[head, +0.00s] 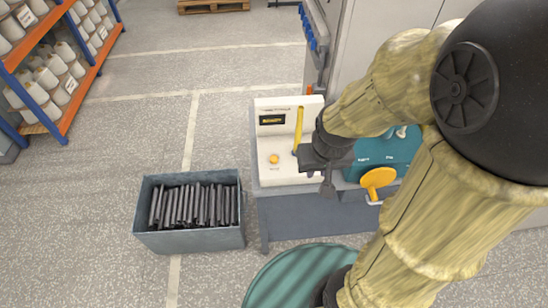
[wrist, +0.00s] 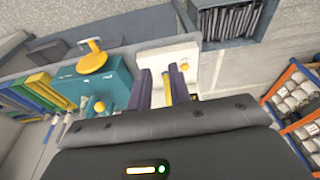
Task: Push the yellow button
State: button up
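The yellow button (head: 273,159) is a small round cap low on the left side of a white panel (head: 272,180). It also shows in the wrist view (wrist: 184,66), beyond one fingertip. My gripper (head: 318,180) is over the panel's right edge, to the right of the button and apart from it in the head view. In the wrist view my gripper (wrist: 167,82) has its two dark purple fingers apart. A yellow strip (wrist: 167,92) shows in the gap, with clear space at each side. The head view partly hides the fingers.
The upright yellow strip (head: 298,128) stands on the panel beside a dark display (head: 271,119). A teal box (head: 400,150) with a large yellow knob (head: 378,178) is right of it. A grey bin (head: 190,242) of dark plates stands left on the floor. Bobbin shelves (head: 68,110) are far left.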

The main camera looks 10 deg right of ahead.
grip_shut()
dwell(1.5)
